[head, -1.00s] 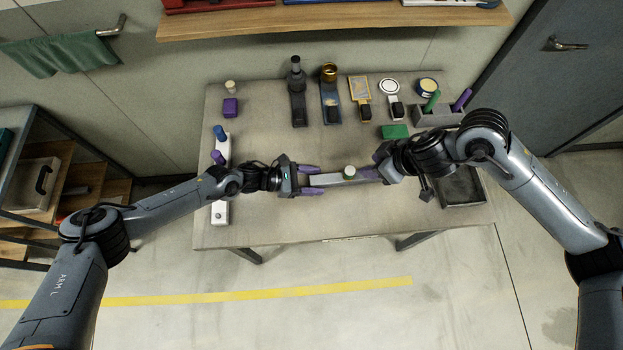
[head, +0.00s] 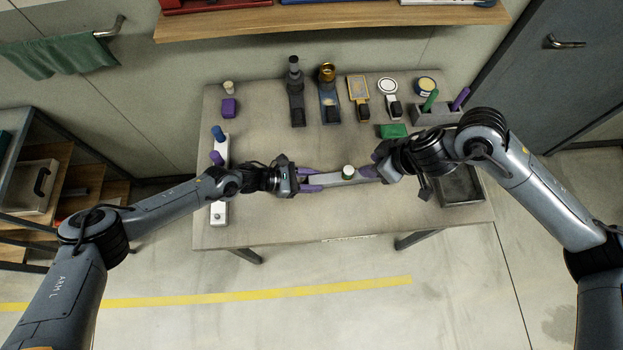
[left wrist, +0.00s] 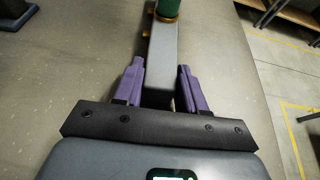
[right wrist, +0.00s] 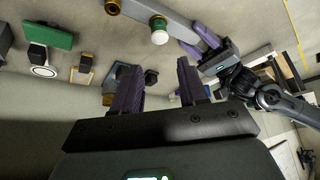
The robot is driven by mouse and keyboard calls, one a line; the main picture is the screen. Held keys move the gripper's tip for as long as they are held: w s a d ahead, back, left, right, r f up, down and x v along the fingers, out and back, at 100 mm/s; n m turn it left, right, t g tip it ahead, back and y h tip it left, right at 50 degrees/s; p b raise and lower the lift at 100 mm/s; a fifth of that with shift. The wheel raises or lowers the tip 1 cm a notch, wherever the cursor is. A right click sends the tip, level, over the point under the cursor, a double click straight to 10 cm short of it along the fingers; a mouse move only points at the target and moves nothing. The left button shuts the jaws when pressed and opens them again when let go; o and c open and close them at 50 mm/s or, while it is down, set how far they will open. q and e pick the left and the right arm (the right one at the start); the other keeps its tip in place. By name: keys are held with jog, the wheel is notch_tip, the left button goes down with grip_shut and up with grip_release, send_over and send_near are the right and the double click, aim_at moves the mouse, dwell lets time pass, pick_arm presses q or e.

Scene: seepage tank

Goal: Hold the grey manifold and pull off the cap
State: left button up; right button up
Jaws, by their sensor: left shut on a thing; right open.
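The grey manifold (head: 325,181) is a long bar lying across the middle of the table; it also shows in the left wrist view (left wrist: 161,55) and the right wrist view (right wrist: 184,30). The cap (head: 348,172) is green with a white top and sits upright on the bar; it also shows in the right wrist view (right wrist: 159,30). My left gripper (head: 314,181) is shut on the manifold's left end. My right gripper (head: 376,162) is open and empty, right of the cap and apart from it. In the head view it hides the manifold's right end.
A pale rail (head: 220,180) with blue and purple pegs stands left. A green block (head: 394,131), a dark tray (head: 461,187) and a grey holder (head: 436,114) with green and purple sticks are right. Several fixtures line the back. The table's front strip is clear.

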jog(key=o, duration=0.3)
jog(key=shift+a, duration=0.15)
jog(key=n+g+h, duration=0.4)
jog(key=n+h, duration=0.1)
jog(key=n, duration=0.1)
send_near(349, 170)
notch_tip(349, 170, down, 10)
jog(key=shift+s+f, duration=0.1)
jog(key=shift+s, duration=0.05)
dwell(0.6)
jog(key=shift+c, duration=0.2)
grip_shut()
dwell(0.4)
